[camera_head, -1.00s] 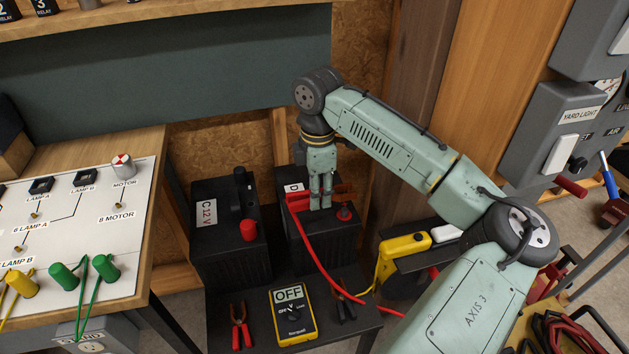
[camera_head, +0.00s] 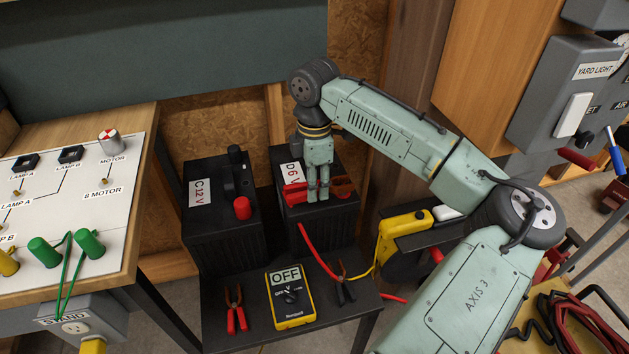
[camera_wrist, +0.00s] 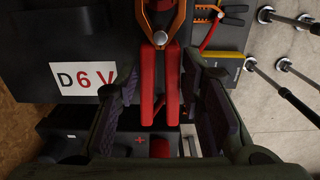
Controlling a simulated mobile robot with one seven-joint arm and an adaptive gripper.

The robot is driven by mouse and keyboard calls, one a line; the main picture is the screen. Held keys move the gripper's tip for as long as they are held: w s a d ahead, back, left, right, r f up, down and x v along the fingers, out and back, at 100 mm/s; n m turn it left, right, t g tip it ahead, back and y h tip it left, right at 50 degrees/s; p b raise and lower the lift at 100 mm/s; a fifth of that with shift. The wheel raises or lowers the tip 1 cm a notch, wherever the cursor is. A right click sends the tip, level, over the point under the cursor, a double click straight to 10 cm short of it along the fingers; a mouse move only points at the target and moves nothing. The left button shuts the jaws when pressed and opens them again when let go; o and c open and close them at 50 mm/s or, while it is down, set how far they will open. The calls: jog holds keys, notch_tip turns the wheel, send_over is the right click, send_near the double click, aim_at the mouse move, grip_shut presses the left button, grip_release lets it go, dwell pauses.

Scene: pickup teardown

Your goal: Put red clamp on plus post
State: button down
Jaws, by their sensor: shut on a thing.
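The red clamp (camera_head: 341,187) has red handles and lies across between my gripper's fingers, at the top of the D 6V battery (camera_head: 319,213) in the head view. My gripper (camera_head: 318,198) points down and is shut on the clamp. In the wrist view the clamp's red handles (camera_wrist: 160,85) lie between my fingers (camera_wrist: 161,98), with its orange jaws at the top of the picture. A red post (camera_wrist: 160,147) shows beside a plus mark in the wrist view.
The C 12V battery (camera_head: 213,215) with a red post (camera_head: 242,208) stands left of the D battery. In front are a yellow meter (camera_head: 291,297) reading OFF, red-handled pliers (camera_head: 236,312) and a black-handled tool (camera_head: 343,284). A red cable (camera_head: 318,253) hangs down the D battery's front.

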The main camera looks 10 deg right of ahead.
jog(key=shift+f+b, duration=0.3)
jog(key=shift+f, duration=0.55)
dwell(0.8)
jog(key=c, duration=1)
grip_release()
